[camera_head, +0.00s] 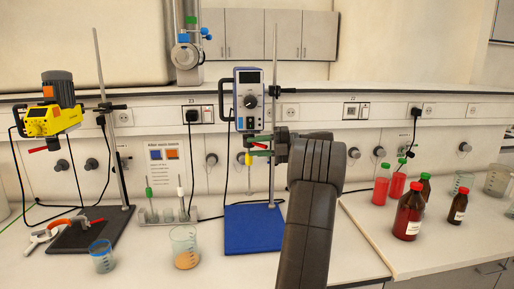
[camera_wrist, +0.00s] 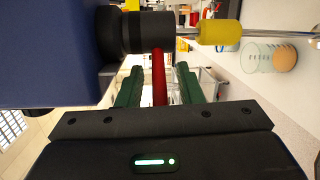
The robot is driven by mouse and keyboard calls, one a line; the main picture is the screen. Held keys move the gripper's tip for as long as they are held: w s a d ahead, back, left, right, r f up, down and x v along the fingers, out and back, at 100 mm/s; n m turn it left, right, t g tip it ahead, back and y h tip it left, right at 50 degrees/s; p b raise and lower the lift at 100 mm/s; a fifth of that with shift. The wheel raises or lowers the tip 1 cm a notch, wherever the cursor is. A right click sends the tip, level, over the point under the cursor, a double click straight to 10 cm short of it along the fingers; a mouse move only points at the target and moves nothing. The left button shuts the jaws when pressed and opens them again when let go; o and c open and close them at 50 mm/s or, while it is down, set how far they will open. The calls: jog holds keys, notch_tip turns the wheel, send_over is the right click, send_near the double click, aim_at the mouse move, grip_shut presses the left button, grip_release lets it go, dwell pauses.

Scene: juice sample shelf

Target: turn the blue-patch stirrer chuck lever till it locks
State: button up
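The blue stirrer (camera_head: 250,97) hangs on a rod above a blue base plate (camera_head: 254,229). In the wrist view, its dark chuck (camera_wrist: 135,32) has a red lever (camera_wrist: 159,78) sticking out towards my gripper. A yellow sleeve (camera_wrist: 220,32) sits on the shaft beyond the chuck; it also shows in the head view (camera_head: 248,158). My gripper (camera_wrist: 159,84) has its green fingers on either side of the lever, with a gap visible on both sides. It is open. In the head view my gripper (camera_head: 258,152) is at the chuck, and my wrist hides part of the rod.
A yellow stirrer (camera_head: 52,118) with its own red lever stands at the left. A beaker with orange contents (camera_head: 186,247) stands on the bench left of the blue base. Red-filled bottles (camera_head: 409,212) and beakers stand at the right. A tube rack (camera_head: 168,215) is behind.

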jog(key=d+r, duration=0.1)
jog(key=d, duration=1.2)
jog(key=shift+w+d+p, duration=0.4)
jog(key=a, duration=0.8)
jog(key=a+b, duration=0.1)
jog(key=a, duration=0.3)
jog(key=shift+s+a+f, duration=0.35)
jog(key=shift+a+f, duration=0.15)
jog(key=shift+a, duration=0.4)
